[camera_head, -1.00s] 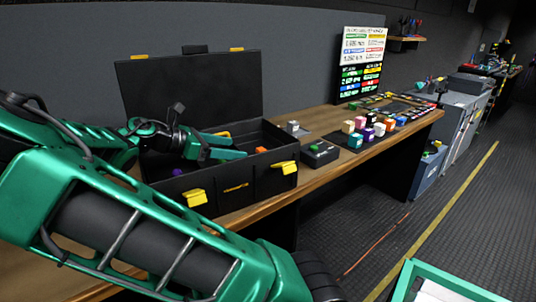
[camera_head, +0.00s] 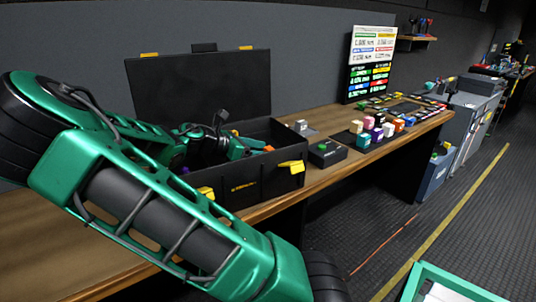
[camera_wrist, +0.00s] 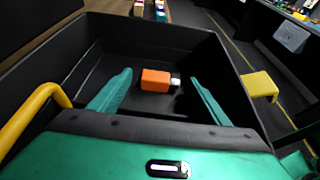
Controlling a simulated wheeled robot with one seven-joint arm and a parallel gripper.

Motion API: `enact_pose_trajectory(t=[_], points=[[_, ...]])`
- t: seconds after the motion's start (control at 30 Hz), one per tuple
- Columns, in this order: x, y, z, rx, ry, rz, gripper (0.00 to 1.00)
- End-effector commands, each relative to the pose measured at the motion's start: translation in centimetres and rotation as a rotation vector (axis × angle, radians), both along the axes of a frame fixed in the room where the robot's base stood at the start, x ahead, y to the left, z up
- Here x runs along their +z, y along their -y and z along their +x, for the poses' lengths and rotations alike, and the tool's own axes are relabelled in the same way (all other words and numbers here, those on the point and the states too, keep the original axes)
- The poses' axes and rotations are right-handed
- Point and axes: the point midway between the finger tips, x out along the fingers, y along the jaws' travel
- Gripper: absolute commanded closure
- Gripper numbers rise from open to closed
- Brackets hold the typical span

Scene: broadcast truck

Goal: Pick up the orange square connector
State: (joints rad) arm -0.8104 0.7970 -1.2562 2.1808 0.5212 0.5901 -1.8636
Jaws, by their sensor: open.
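The orange square connector (camera_wrist: 156,80) lies on the floor of the black toolbox in the wrist view, with a small pale tip on its right end. My gripper (camera_wrist: 160,90) is open, and its two green fingers stand on either side of the connector, apart from it. In the head view my gripper (camera_head: 240,148) reaches down into the open black toolbox (camera_head: 262,187), its fingers partly hidden by the box and my arm. A small bit of orange (camera_head: 268,148) shows near the fingers there.
The toolbox lid (camera_head: 200,95) stands open behind. Yellow latches (camera_head: 291,166) are on its front wall. A black box with a green button (camera_head: 327,152) stands right of it on the wooden bench. Several coloured cubes (camera_head: 376,133) lie further right, before a lit board (camera_head: 370,65).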

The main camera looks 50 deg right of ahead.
Motion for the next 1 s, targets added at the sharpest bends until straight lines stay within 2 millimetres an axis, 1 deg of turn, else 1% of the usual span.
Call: enact_pose_trajectory(t=[0.23, 0.27, 0.3, 0.37, 0.4, 0.43, 0.47, 0.77, 0.87, 1.0], points=[[-0.2, 0.2, -0.1, 0.0, -0.002, 0.003, 0.3], [-0.2, 0.2, -0.1, 0.0, -0.002, 0.003, 0.32], [-0.2, 0.2, -0.1, 0.0, -0.002, 0.003, 0.41], [-0.2, 0.1, -0.1, 0.001, -0.003, 0.003, 0.56], [-0.2, 0.1, -0.1, 0.001, -0.003, 0.003, 0.65], [-0.2, 0.1, -0.1, 0.001, -0.003, 0.003, 0.72], [-0.2, 0.1, -0.1, 0.0, -0.002, 0.003, 0.74], [-0.1, 0.1, -0.1, 0.001, -0.001, 0.002, 0.74], [0.3, 0.2, 0.0, 0.0, 0.0, 0.002, 0.74], [1.6, 0.2, 0.0, 0.001, 0.001, 0.003, 0.74]])
